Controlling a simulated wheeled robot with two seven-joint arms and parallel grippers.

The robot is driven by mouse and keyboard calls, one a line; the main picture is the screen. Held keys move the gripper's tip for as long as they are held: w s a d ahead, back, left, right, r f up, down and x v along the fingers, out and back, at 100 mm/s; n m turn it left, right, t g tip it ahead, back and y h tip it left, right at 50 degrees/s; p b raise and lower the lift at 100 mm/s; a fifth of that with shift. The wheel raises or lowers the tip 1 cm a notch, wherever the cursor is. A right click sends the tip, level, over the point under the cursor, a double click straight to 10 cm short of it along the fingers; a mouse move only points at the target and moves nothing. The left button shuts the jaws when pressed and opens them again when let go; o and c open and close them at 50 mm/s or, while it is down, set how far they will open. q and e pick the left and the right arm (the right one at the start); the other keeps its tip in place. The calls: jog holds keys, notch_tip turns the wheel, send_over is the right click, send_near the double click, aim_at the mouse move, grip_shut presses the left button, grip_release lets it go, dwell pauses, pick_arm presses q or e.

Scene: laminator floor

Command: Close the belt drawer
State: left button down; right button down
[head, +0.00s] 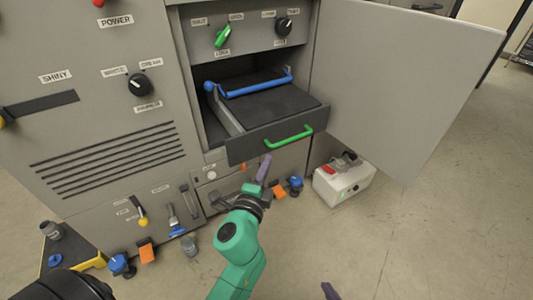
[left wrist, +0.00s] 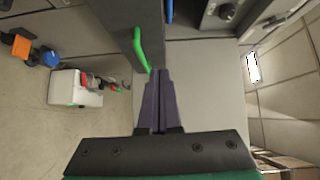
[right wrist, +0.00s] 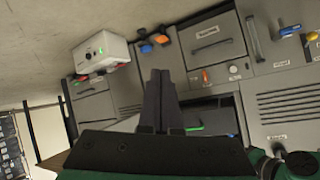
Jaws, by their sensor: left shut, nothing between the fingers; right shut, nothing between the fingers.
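The belt drawer (head: 265,137) is pulled out of the machine's open bay, with a dark front and a green bar handle (head: 290,138). A blue-barred frame (head: 255,84) lies on a black surface in it. My left gripper (head: 265,162) is shut and empty, just in front of and below the drawer front, left of the handle in the head view. In the left wrist view its fingertips (left wrist: 160,72) appear close to one end of the handle (left wrist: 141,50); contact cannot be told. My right gripper (head: 328,288) is shut and empty at the bottom edge; its fingers also show in the right wrist view (right wrist: 158,75).
A large grey door (head: 400,75) stands swung open right of the drawer. A white box (head: 343,182) with red and green parts sits on the floor below it. Small knobs, levers and orange tabs line the lower panel (head: 150,215). The floor at right is clear.

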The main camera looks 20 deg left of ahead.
pick_arm(q)
jog(key=p, duration=0.1)
send_near(272, 126)
jog(key=w+d, duration=0.3)
jog(key=w+a, duration=0.2)
jog(key=shift+w+a+p, duration=0.3)
jog(key=shift+w+a+f, duration=0.1)
jog(key=shift+w+a, duration=0.1)
jog(key=shift+a, duration=0.1)
pick_arm(e)
jog(key=shift+w+r, duration=0.25)
jog(key=shift+r, duration=0.8)
